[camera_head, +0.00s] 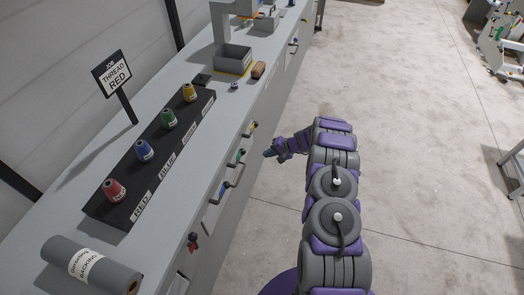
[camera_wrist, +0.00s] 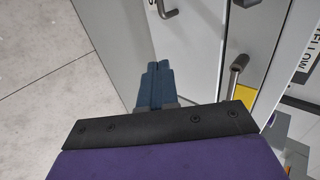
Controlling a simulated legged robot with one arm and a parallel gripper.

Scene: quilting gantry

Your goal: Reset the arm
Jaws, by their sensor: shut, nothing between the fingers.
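My gripper (camera_head: 268,153) hangs over the floor, just to the right of the bench front and its drawer handles. It is shut and empty. In the wrist view, its two blue fingers (camera_wrist: 155,84) lie together, pointing toward the white cabinet front, with a grey handle (camera_wrist: 237,72) to their right. My arm is bent and reaches from the lower right of the head view toward the bench. I cannot tell whether the fingers touch the cabinet.
A black rack (camera_head: 101,209) on the bench (camera_head: 75,187) holds red (camera_head: 115,190), blue (camera_head: 144,150), green (camera_head: 169,118) and yellow (camera_head: 189,92) spools. A sign (camera_head: 113,76) reads "JOB THREAD RED". A grey backing roll (camera_head: 62,255) lies in front.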

